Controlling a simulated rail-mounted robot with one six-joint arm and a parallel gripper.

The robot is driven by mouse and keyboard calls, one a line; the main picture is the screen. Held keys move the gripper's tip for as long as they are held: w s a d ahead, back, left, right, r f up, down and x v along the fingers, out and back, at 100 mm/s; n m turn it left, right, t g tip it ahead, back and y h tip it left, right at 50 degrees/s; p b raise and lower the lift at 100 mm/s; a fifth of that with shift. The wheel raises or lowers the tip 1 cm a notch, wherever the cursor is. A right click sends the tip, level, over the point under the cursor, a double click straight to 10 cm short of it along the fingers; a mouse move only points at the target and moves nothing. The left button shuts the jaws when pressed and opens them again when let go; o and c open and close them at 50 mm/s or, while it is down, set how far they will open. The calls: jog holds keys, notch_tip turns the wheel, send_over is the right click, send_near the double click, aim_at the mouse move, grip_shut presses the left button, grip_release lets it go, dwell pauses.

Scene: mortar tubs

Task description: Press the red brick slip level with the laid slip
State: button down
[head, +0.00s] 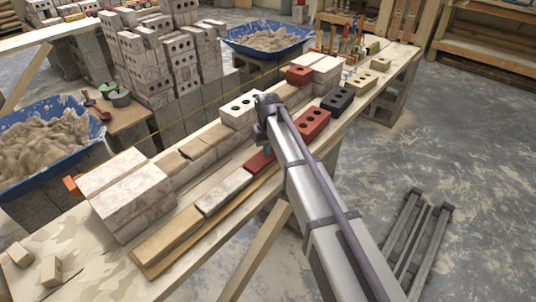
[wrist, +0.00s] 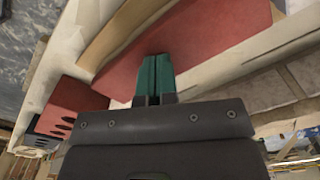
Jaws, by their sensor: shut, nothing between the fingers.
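The red brick slip (head: 257,163) lies in the row along the front edge of the bench, partly hidden by my gripper. A whitish slip (head: 224,191), laid in the same row, is at its near left end, and a tan slip (head: 168,236) follows. My gripper (head: 268,150) points down over the red slip. In the wrist view the red slip (wrist: 195,42) fills the top middle. The teal fingers (wrist: 156,62) are shut together and empty, with their tips over its face. I cannot tell whether they touch it, or whether the slips are level.
A red holed brick (head: 313,124) and a black one (head: 337,99) stand to the right on the bench. Pale blocks (head: 128,195) stand at the near left. A line of blocks runs behind the slips. Blue mortar tubs (head: 45,170) (head: 265,47) stand beyond.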

dwell(0.4)
notch_tip(320, 180, up, 5)
jog(key=p, duration=0.5)
jog(key=shift+f, duration=0.1)
jog(key=s+d+m, duration=0.2)
jog(key=s+d, duration=0.8)
jog(key=s, duration=0.3)
jog(key=s+d+m, duration=0.3)
jog(key=s+d, duration=0.7)
jog(key=s, duration=0.4)
notch_tip(320, 180, up, 17)
jog(key=w+p, duration=0.1)
jog(key=p, duration=1.6)
jog(key=shift+w+d, duration=0.25)
jog(key=shift+w, duration=0.05)
